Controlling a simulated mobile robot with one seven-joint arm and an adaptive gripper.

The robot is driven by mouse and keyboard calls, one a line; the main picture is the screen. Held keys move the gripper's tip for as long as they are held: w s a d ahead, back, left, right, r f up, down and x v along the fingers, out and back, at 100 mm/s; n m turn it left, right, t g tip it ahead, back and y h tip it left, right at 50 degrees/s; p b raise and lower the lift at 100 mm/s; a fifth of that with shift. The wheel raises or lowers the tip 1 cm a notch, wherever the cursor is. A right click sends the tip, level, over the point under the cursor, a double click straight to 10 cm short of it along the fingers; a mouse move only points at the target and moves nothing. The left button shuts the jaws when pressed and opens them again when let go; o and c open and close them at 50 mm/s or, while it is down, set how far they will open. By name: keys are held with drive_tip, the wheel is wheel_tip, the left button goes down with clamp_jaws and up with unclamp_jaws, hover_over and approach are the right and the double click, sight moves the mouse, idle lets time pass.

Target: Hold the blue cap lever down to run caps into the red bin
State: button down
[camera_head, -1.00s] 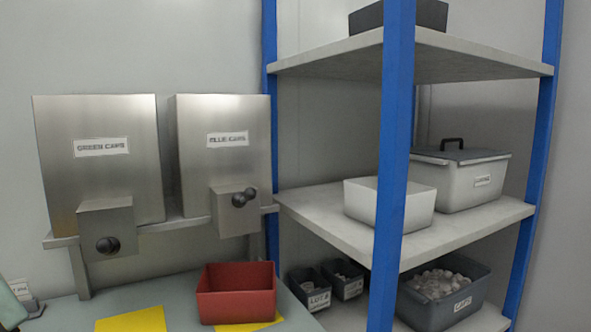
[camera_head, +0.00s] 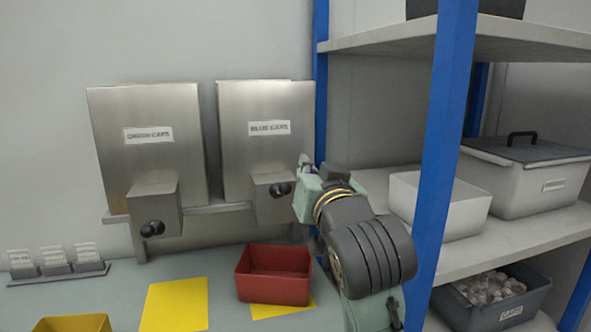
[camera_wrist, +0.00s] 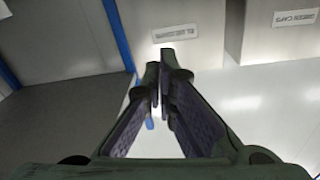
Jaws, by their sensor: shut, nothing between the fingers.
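The blue caps dispenser (camera_head: 236,170) is a steel box on the wall, its label also visible in the wrist view (camera_wrist: 175,33). Its lever (camera_head: 281,189) has dark round knobs on a small housing; it looks raised. My gripper (camera_head: 304,161) is just right of the lever and slightly above it, with no clear contact. In the wrist view, my gripper (camera_wrist: 164,62) has its fingertips together with nothing between; the lever cannot be made out surely behind them. The red bin (camera_head: 273,289) stands on the bench below the blue dispenser. My arm hides the area right of it.
The green caps dispenser (camera_head: 150,105), with its own lever (camera_head: 152,229), is to the left. A blue shelf post (camera_head: 447,150) and shelf (camera_head: 480,255) stand close right of my arm. A yellow sheet (camera_head: 176,305) and yellow bin (camera_head: 72,324) are on the bench.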

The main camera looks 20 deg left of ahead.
drive_tip(key=p, duration=0.4)
hover_over(282, 191)
drive_tip(key=w+d, duration=0.1)
drive_tip(key=d, duration=0.1)
drive_tip(key=f, duration=0.2)
drive_tip(key=shift+s+f, duration=0.15)
drive_tip(key=shift+f, duration=0.55)
drive_tip(key=shift+s+d+f+t+y+b, duration=0.15)
drive_tip(key=shift+f+t+y+b, duration=0.35)
drive_tip(key=shift+b, duration=0.55)
